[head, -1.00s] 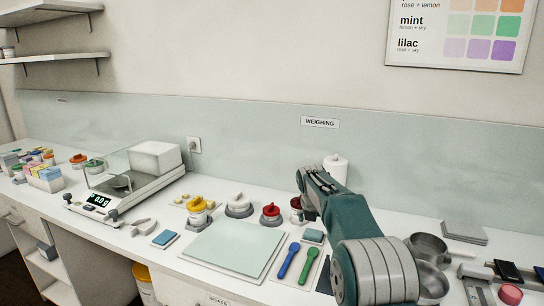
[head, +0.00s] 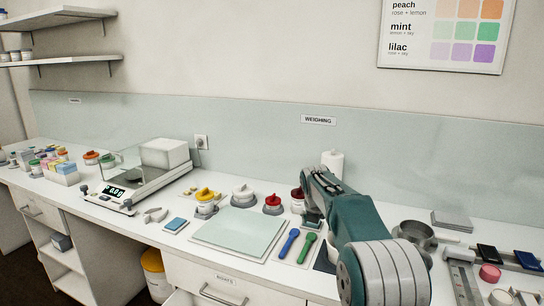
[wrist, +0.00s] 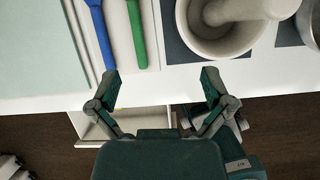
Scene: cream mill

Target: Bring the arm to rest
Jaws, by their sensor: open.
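My gripper (wrist: 160,88) is open in the wrist view, its two fingers spread with nothing between them. It hangs over the counter's front edge, with the white mortar and pestle (wrist: 220,35) just beyond its right finger. A blue spoon (wrist: 97,35) and a green spoon (wrist: 136,35) lie beyond its left finger. In the head view my teal arm reaches over the right half of the counter. The fingers are not clearly visible there, and the arm hides part of the counter.
A scale (head: 115,198) stands at left. A pale mat (head: 235,232), yellow-lidded jar (head: 205,200) and red-lidded jar (head: 272,204) are in the middle. Metal pans (head: 415,234) stand right of my arm. An open drawer (wrist: 125,125) is below the gripper.

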